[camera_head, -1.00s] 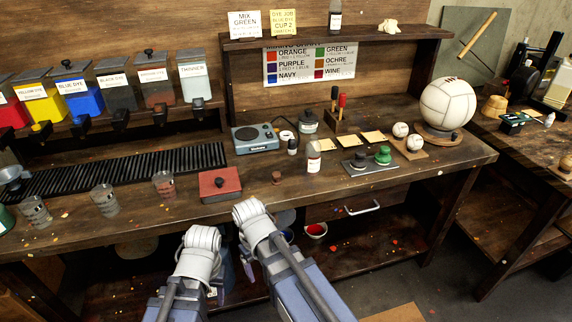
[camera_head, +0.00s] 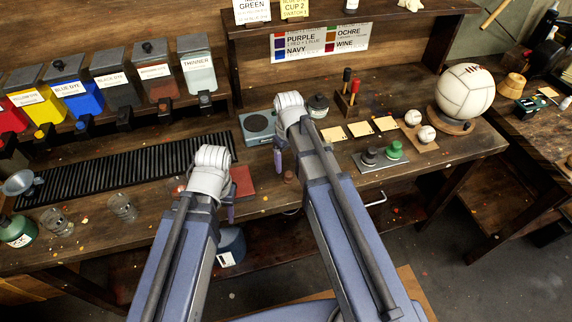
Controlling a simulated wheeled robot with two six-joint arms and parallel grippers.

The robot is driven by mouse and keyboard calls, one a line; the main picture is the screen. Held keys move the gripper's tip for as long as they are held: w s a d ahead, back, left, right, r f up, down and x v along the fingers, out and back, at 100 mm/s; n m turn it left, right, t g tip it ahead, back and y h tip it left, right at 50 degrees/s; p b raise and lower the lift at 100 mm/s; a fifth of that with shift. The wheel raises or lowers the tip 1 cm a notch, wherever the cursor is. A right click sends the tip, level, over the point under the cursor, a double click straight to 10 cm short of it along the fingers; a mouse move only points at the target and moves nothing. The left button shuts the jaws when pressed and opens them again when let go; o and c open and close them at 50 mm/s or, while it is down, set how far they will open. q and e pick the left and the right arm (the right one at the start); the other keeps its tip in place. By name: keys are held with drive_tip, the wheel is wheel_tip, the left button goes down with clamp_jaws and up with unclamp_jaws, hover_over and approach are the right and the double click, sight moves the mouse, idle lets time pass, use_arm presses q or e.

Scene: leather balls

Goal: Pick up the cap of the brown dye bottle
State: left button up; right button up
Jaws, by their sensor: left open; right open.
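A brown dye container (camera_head: 156,78) stands on the back rack between the black dye and thinner containers; its label is too small to read surely. A dark knob-like cap (camera_head: 147,47) sits on its lid. A small brown stopper-like piece (camera_head: 289,177) stands on the bench, and I cannot tell whether it is a bottle cap. My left gripper (camera_head: 230,206) is open in front of the bench by the red box, mostly hidden behind its wrist. My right gripper (camera_head: 279,158) is open over the bench near the scale. Both look empty and apart from the brown container.
A grey scale (camera_head: 258,127) and a red box (camera_head: 243,181) are near the grippers. A ribbed black mat (camera_head: 130,170) lies below the dispensers. Glass cups (camera_head: 122,207) stand at the left front. Pads, stampers (camera_head: 394,150) and balls (camera_head: 467,91) occupy the right side.

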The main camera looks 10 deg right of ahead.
sight(288, 173)
drive_tip(key=shift+w, duration=0.1)
drive_tip(key=shift+f+b, duration=1.35)
wheel_tip(288, 173, down, 5)
drive_tip(key=b, duration=0.5)
drive_tip(key=shift+d+f, duration=0.15)
clamp_jaws()
